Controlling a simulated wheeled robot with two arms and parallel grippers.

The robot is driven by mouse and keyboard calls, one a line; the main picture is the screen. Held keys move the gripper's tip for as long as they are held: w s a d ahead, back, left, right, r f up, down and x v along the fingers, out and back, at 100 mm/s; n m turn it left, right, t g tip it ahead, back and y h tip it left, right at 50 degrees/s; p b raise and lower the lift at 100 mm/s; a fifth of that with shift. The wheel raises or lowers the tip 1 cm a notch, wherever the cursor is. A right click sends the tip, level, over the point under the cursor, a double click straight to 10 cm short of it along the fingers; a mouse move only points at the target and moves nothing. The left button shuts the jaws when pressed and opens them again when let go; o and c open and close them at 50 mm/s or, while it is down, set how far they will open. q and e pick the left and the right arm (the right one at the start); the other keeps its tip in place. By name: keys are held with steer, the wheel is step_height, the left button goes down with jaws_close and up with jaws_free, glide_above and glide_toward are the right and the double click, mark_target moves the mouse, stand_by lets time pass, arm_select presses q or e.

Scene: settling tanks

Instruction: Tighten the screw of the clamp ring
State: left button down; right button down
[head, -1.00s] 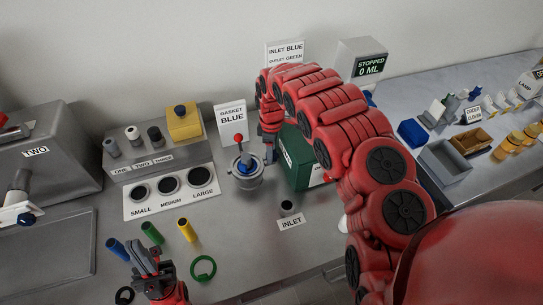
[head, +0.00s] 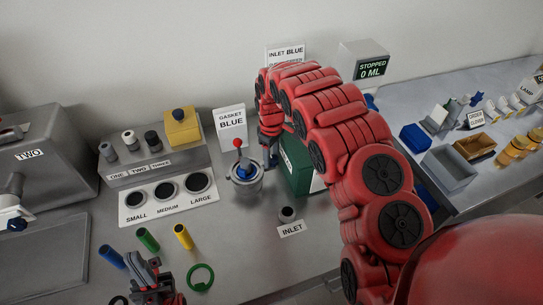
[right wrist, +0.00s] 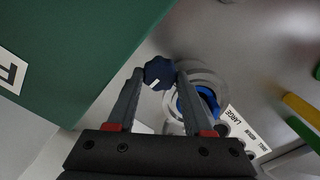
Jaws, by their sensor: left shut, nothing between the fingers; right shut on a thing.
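The metal vessel (head: 244,186) stands on the bench with a blue part (head: 245,170) in its top and a red-tipped lever (head: 238,145) standing up from it. A pale clamp ring (right wrist: 205,80) shows around it in the right wrist view. The clamp screw's dark blue lobed knob (right wrist: 159,73) sits at the ring's side. My right gripper (right wrist: 159,78) is shut on this knob, one finger on each side. In the head view my right gripper (head: 271,160) is at the vessel's right side. My left gripper (head: 141,268) is shut and empty near the front edge.
A green box (head: 295,165) stands close to the right of my right gripper. The inlet port (head: 287,214) is in front of it.

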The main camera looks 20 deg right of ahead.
steer(key=shift+c, duration=1.5)
jaws_free()
step_height(320, 180, up, 10)
steer(key=p, duration=0.9)
step_height(320, 180, up, 7)
glide_above(272, 159)
steer(key=shift+w+r+p, duration=0.1)
steer(key=shift+r+p, duration=0.1)
steer(key=shift+p, duration=0.25)
steer(key=shift+f, duration=0.1)
